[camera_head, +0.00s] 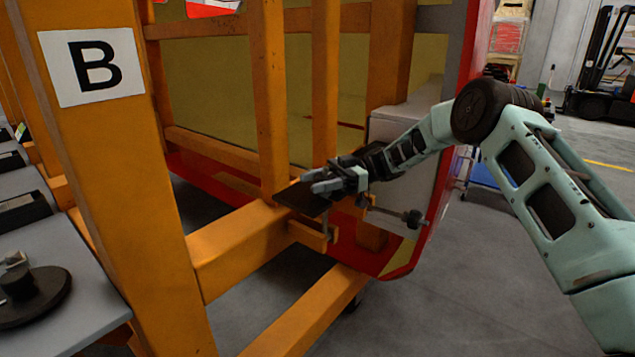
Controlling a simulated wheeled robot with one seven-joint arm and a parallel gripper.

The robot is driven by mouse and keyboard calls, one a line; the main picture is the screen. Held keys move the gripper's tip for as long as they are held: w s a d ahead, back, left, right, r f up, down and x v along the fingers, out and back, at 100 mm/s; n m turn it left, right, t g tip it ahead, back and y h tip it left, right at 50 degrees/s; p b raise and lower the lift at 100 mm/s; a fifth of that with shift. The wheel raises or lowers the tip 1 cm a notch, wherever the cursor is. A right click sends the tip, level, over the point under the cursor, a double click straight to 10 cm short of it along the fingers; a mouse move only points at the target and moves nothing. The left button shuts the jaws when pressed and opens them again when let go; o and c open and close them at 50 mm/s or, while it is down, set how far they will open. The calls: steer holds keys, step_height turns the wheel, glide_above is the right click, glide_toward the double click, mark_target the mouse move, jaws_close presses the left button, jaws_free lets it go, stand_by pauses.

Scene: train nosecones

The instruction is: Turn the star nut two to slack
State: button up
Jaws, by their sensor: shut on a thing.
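My gripper (325,181) reaches in from the right, its grey fingers pointing left just above a dark plate (305,200) on the orange frame. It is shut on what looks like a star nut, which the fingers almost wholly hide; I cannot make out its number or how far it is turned. Below the plate, a clamp with a thin upright rod (328,222) hangs beside the orange beam. A second dark knob (413,218) sits on a horizontal rod to the right of my gripper, apart from it.
An orange upright with a "B" sign (92,66) stands at left, and orange beams (240,243) surround the red-edged nosecone (398,262). A grey bench (75,272) holds a black round part (36,297). Open floor (500,285) lies at right; a forklift (603,80) stands behind.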

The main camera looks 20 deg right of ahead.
steer(key=shift+r, duration=0.15)
steer(key=o, duration=1)
steer(key=shift+w+d, duration=0.1)
steer(key=shift+d, duration=0.2)
steer(key=w+d+b, duration=0.3)
steer(key=d, duration=1.3)
steer(key=shift+d, duration=0.2)
steer(key=shift+w, duration=0.1)
